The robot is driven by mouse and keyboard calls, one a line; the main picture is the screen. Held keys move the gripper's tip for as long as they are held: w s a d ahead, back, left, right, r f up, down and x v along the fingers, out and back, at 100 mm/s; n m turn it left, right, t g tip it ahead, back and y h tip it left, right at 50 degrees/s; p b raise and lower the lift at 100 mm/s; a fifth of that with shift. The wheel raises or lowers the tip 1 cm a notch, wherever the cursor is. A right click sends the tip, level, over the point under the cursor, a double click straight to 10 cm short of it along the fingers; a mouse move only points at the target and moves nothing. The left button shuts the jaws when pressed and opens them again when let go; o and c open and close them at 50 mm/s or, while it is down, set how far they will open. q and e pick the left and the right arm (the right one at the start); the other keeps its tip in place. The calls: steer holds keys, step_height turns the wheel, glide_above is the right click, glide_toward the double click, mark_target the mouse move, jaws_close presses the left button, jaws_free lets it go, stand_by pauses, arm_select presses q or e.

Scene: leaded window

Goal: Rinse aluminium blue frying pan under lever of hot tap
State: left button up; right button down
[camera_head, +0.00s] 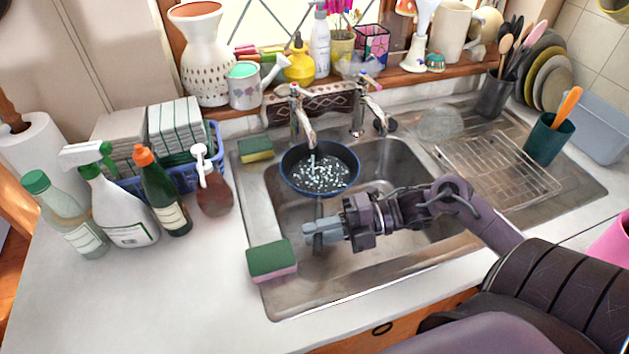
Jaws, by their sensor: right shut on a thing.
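The blue-rimmed, dark frying pan (320,184) is held roughly level over the left part of the sink, under the spout of the left tap (301,115). Water falls from this tap into the pan, and white splashes cover its inside. The right tap (361,112) stands beside it with no water seen. Its markings are too small to tell hot from cold. My left gripper is not in view.
A green sponge (256,149) lies by the sink's back left corner and a green-pink one (271,259) on its front left edge. Bottles and a blue basket (184,178) crowd the left counter. A wire rack (497,166) covers the drainer. The sink basin (405,166) is otherwise free.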

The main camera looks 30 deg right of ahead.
steer(key=shift+s+a+r+p, duration=0.2)
steer(key=shift+s+a+p, duration=0.4)
steer(key=shift+s+a, duration=0.25)
steer(key=shift+s+a+f+p, duration=0.1)
steer(key=shift+s+a+p, duration=0.75)
steer(key=shift+s+a, duration=1.15)
steer(key=shift+s+a+r+p, duration=0.25)
steer(key=shift+a+r+p, duration=0.05)
steer(key=shift+r+p, duration=0.2)
steer(key=shift+s+a+r+p, duration=0.25)
steer(key=shift+r+p, duration=0.1)
steer(key=shift+p, duration=0.15)
steer(key=s+a+r+p, duration=0.2)
steer(key=shift+s+a+r+p, duration=0.15)
steer(key=shift+s+a+p, duration=0.1)
steer(key=shift+p, duration=0.15)
